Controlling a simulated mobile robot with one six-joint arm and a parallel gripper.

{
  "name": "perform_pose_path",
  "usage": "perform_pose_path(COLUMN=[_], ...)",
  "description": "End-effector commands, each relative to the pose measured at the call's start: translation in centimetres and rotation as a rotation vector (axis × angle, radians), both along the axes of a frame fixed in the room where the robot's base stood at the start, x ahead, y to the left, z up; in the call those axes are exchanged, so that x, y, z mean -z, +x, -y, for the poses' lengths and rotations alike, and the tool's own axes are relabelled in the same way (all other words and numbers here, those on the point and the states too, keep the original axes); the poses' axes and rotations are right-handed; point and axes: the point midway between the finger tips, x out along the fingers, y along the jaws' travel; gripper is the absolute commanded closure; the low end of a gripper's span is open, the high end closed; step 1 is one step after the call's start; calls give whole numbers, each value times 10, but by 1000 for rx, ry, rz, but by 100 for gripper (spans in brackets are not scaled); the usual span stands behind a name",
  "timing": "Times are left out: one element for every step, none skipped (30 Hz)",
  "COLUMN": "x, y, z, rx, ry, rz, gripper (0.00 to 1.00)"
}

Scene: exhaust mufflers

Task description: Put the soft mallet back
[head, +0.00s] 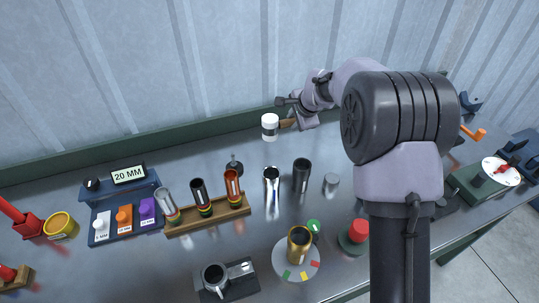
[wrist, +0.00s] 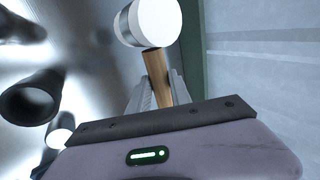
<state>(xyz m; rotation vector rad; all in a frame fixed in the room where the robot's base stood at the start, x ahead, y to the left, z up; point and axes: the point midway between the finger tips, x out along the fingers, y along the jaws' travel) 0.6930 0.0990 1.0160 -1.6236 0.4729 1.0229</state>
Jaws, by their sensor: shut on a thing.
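The soft mallet has a white head with a metal band (head: 270,127) and a wooden handle. My gripper (head: 289,123) is shut on the handle, near the back wall, in the head view. In the wrist view the mallet's white head (wrist: 155,22) is beyond the fingertips, and the handle (wrist: 156,75) runs between the two fingers of my gripper (wrist: 158,88). The head view does not clearly show whether the mallet touches the bench. No holder for the mallet can be made out with certainty.
A silver tube (head: 271,183) and a dark tube (head: 301,175) stand on the metal bench in front of the mallet. A wooden rack (head: 208,214) with several tubes is at left. A round turntable (head: 283,262) bears a gold cylinder. The corrugated wall (head: 180,70) closes the back.

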Motion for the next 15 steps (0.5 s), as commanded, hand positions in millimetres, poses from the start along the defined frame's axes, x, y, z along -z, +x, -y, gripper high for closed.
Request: perform_pose_path(x=[10, 16, 25, 32, 40, 49, 55, 60, 67, 73, 80, 90, 96, 100, 101], y=[0, 0, 0, 0, 0, 0, 0, 0, 0, 0, 0, 0, 0, 0, 0], z=[0, 0, 0, 0, 0, 0, 0, 0, 0, 0, 0, 0, 0, 0, 0], rx=[1, 1, 0, 0, 0, 1, 0, 0, 0, 0, 2, -1, 0, 1, 1], ry=[1, 1, 0, -1, 1, 0, 1, 1, 0, 0, 1, 0, 0, 1, 1], rz=[0, 0, -1, -2, -2, -1, -1, -1, -1, -1, -1, -1, -1, 0, 0], gripper=[100, 100, 100, 100, 100, 100, 100, 100, 100, 100, 100, 100, 100, 100, 100])
